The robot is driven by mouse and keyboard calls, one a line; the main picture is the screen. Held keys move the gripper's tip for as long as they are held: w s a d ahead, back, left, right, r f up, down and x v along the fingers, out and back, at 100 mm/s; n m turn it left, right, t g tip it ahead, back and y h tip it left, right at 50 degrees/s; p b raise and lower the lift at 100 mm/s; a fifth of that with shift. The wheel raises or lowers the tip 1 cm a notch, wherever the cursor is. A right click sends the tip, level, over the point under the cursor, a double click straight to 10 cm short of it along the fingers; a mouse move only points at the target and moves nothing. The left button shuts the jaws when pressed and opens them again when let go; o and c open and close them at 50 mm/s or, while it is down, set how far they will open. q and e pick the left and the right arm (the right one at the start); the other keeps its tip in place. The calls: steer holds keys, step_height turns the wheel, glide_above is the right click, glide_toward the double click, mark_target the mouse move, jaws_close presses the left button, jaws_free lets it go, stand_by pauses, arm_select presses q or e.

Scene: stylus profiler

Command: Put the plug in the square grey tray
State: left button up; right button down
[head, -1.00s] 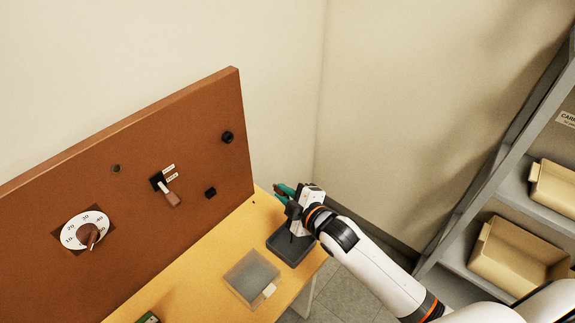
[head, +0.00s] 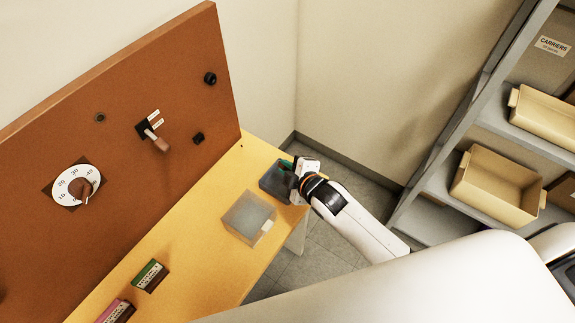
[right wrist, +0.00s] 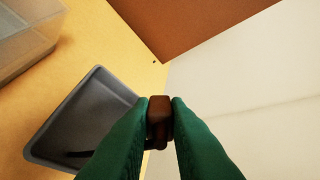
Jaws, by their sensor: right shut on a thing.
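My right gripper (head: 287,164) is at the far right end of the table, over the back right part of the square grey tray (head: 268,181). Its green fingers are shut on a small brown piece, the plug (right wrist: 159,112), in the right wrist view. The gripper hides the plug in the head view. The tray also shows in the right wrist view (right wrist: 85,105), to the left of the fingers and apart from the plug. A thin dark shape, perhaps a shadow, lies across the tray's floor. My left gripper is out of view.
A clear box (head: 245,220) with a white tab stands on the table beside the tray. A brown panel (head: 120,120) with a dial (head: 72,186) and a lever (head: 155,139) rises behind. Small green and pink boxes lie nearer. A shelf with tan bins (head: 492,185) stands right.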

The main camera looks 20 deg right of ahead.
steer(key=shift+f+b, duration=1.9)
steer(key=shift+f, duration=1.6)
steer(key=c, duration=1.3)
jaws_free()
steer(key=shift+s+f, duration=0.1)
steer(key=shift+f, duration=0.1)
steer(key=shift+c, duration=0.4)
steer(key=shift+s, duration=0.1)
